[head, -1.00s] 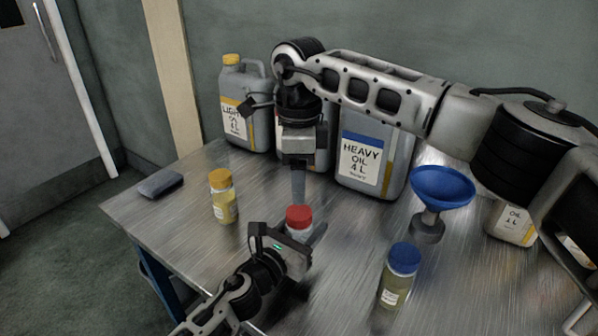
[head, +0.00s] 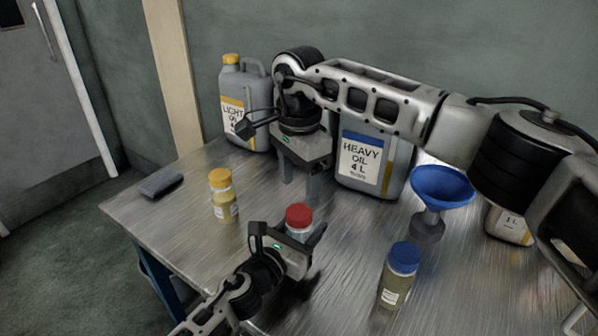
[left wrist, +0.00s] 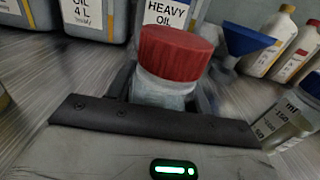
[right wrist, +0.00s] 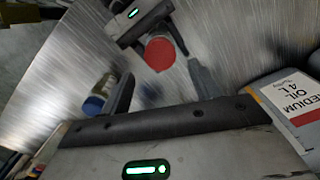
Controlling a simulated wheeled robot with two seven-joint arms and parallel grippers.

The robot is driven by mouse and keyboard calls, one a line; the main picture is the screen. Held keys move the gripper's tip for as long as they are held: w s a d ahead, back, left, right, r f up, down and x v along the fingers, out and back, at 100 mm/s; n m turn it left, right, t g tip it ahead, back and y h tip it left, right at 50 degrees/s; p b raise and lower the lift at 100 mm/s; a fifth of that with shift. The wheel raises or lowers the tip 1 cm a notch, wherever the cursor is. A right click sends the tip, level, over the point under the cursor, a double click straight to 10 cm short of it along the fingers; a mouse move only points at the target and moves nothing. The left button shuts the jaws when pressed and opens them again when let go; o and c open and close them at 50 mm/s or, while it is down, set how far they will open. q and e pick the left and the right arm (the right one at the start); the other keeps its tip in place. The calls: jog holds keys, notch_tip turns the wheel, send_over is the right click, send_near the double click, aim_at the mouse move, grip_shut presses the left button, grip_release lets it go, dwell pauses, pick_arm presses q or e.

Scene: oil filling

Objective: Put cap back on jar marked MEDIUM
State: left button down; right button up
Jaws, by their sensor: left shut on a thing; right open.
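My left gripper (head: 300,243) is shut on the jar with the red cap, near the table's middle. The red cap (head: 299,216) sits on top of the jar (left wrist: 160,92) and looks about level in the left wrist view (left wrist: 175,52); how tightly it sits cannot be told. The jar's label is hidden. My right gripper (head: 298,183) is open and empty, behind and above the red cap, with its two fingers pointing down. In the right wrist view, the red cap shows just beyond the open fingers (right wrist: 162,85), apart from them.
A yellow-capped jar (head: 223,197) stands left and a blue-capped jar (head: 399,276) right. A blue funnel (head: 442,188), a LIGHT can (head: 245,100) and a HEAVY can (head: 362,160) stand behind. The MEDIUM can (right wrist: 288,105) is beside my right gripper. A dark pad (head: 160,185) lies left.

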aim_at(299, 211)
jog(key=shift+f, duration=3.2)
jog(key=c, duration=1)
jog(key=m, duration=2.4)
jog(key=shift+m, duration=0.3)
jog(key=o, duration=1.1)
jog(key=shift+o, duration=0.2)
